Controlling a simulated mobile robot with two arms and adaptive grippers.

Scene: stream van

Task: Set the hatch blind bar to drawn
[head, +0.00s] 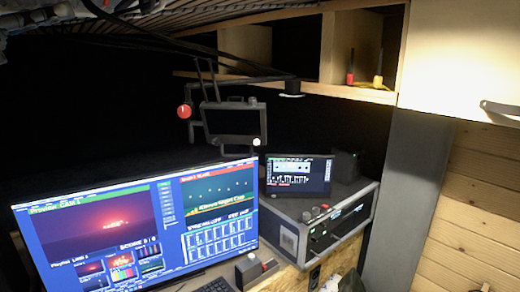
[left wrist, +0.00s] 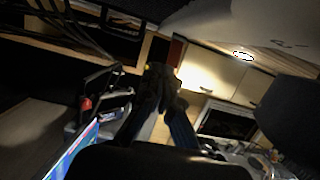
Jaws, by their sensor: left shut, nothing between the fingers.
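A ribbed, slatted surface (head: 240,18) runs along the top of the head view, under the ceiling. I cannot tell for sure that it is the hatch blind, and I cannot pick out its bar. My left gripper (head: 150,6) is at the top left of the head view, close to the slats and cut off by the frame edge. In the left wrist view my left gripper (left wrist: 158,80) points away from the camera, shut and empty. My right gripper is not seen.
A large monitor (head: 120,230) stands lower left. A small screen (head: 298,175) sits on a rack case (head: 325,225). A black boom arm (head: 240,79) hangs above them. A wooden shelf (head: 345,90) and a white cabinet (head: 460,60) are at upper right.

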